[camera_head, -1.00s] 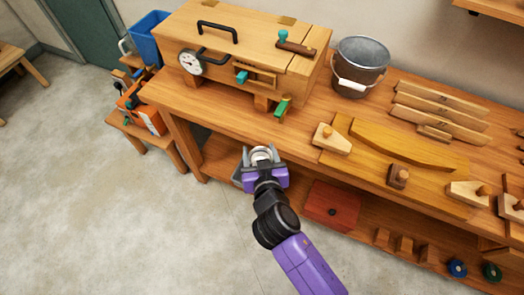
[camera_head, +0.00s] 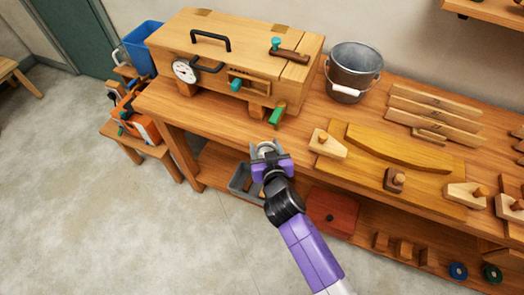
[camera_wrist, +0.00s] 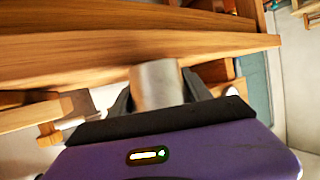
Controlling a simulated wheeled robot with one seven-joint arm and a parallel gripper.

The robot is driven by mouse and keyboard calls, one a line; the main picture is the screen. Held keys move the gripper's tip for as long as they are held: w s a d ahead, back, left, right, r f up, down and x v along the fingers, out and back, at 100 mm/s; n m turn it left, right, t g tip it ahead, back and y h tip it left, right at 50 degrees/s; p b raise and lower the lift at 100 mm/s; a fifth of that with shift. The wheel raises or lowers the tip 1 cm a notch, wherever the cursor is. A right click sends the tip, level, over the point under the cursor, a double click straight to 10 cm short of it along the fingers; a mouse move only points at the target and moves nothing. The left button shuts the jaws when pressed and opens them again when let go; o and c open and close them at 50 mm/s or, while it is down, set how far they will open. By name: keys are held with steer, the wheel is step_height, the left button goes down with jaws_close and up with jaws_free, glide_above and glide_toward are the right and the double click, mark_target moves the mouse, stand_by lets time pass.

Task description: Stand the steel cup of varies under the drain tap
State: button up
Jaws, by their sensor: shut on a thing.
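My gripper (camera_head: 267,157) is shut on the steel cup (camera_head: 266,147), a small silvery cylinder. In the wrist view the cup (camera_wrist: 157,85) shows between the dark fingers, in front of the bench edge. In the head view the gripper and cup are at the bench's front edge, below and slightly left of a green-handled part (camera_head: 275,117) low on the wooden box (camera_head: 215,60). That part may be the drain tap; I cannot tell for sure. The cup's base is largely hidden by the fingers.
The bench (camera_head: 330,105) carries a metal bucket (camera_head: 352,75) and wooden pieces to the right. A grey bin (camera_head: 242,182) and a red box (camera_head: 331,211) are on the lower shelf. A side stool (camera_head: 150,148) with tools stands left. The floor at left is clear.

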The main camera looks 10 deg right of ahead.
mark_target(274, 136)
steer(key=shift+w+d+p, duration=0.25)
steer(key=shift+w+d, duration=0.45)
steer(key=shift+w, duration=0.3)
steer(key=shift+w+d+p, duration=0.25)
steer(key=shift+w+d, duration=0.45)
steer(key=shift+w, duration=0.35)
steer(key=shift+w+d+p, duration=0.25)
steer(key=shift+w+d, duration=0.45)
steer(key=shift+w, duration=0.3)
steer(key=shift+f+b, duration=0.35)
steer(key=o, duration=1.8)
steer(key=shift+c, duration=0.2)
